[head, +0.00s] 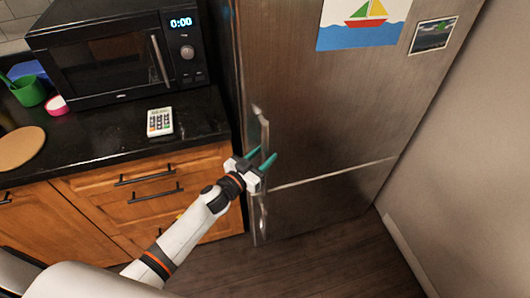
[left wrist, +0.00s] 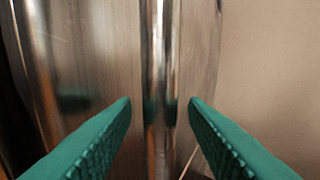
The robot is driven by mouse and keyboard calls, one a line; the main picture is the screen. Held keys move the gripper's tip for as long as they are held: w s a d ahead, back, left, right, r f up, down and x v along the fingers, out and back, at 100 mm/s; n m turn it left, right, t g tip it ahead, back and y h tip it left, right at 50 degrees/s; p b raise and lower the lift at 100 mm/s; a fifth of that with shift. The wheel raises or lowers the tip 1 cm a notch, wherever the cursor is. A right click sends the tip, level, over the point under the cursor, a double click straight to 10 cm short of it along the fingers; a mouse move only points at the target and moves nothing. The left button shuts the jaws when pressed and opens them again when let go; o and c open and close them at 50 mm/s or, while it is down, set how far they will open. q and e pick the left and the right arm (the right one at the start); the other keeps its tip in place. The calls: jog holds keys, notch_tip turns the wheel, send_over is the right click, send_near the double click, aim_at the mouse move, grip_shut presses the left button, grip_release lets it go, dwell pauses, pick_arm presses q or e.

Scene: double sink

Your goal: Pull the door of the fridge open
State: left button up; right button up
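The fridge (head: 310,110) is a brushed-metal unit with its upper door shut, and a seam separates it from a lower door. A vertical metal handle (head: 262,132) runs along the left side of the upper door. My left gripper (head: 262,158) is at the lower part of this handle. In the left wrist view its two green fingers are open, one on each side of the shiny handle bar (left wrist: 160,80), with gaps between fingers and bar. My right gripper does not show in either view.
A black counter (head: 100,140) with a microwave (head: 120,55) and a calculator-like keypad (head: 160,121) stands left of the fridge. Wooden drawers (head: 150,190) are below it. A wall (head: 470,150) is close on the right. The floor (head: 330,255) before the fridge is clear.

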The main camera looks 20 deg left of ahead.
pick_arm(q)
jog(key=shift+w+d, duration=0.2)
jog(key=shift+w, duration=0.35)
grip_shut()
